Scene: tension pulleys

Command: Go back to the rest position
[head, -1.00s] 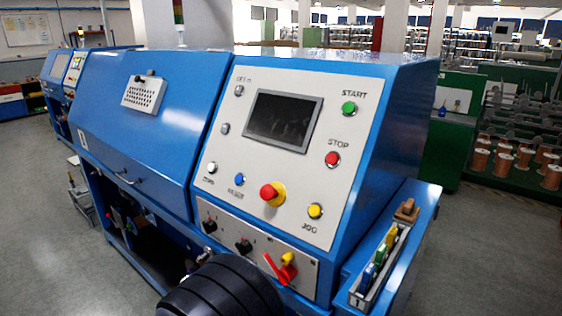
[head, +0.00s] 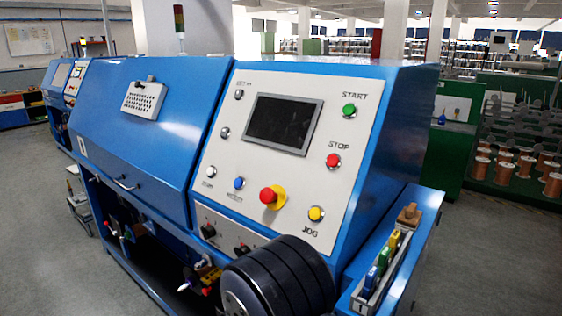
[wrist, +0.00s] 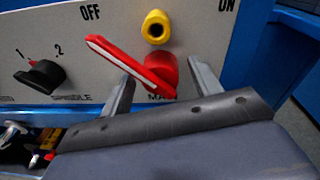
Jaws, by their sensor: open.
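My gripper (wrist: 160,70) is open in the wrist view, with one finger on each side of the red main switch (wrist: 150,75). The switch's long lever tilts up to the left, towards the OFF mark. The lever overlaps the left finger in the picture; whether they touch I cannot tell. Nothing is clearly held between the fingers. In the head view my dark, ribbed arm covers the switch and my gripper is hidden.
A yellow part (wrist: 156,26) sits just above the switch. A black spindle knob (wrist: 40,76) is to its left. The blue machine (head: 385,130) carries a button panel (head: 275,160). A side tray (head: 385,265) holds coloured items at the right.

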